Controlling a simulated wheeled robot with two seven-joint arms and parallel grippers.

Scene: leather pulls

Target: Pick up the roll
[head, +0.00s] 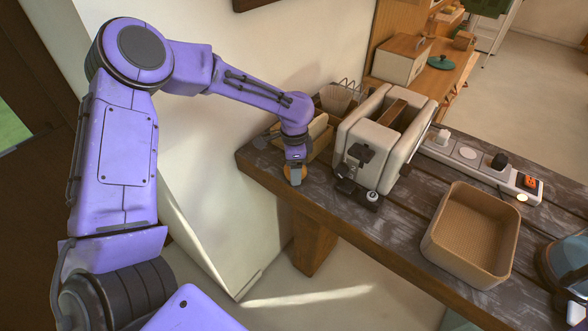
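A small round orange-brown thing, which looks like the roll (287,172), is at the near left edge of the wooden counter, beside the toaster. My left gripper (295,174) points down right at it, with a grey finger in front of the roll and covering its middle. The roll shows on both sides of that finger. The other finger is hidden, so I cannot tell whether the gripper is closed on the roll or only around it. I cannot tell whether the roll touches the counter. My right gripper is not in view.
A cream toaster (352,140) stands close to the right of my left gripper. A wooden box (321,143) and a wire rack stand behind it. A power strip (480,166) and an empty tan bin (470,232) are further right. The counter's front edge is close.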

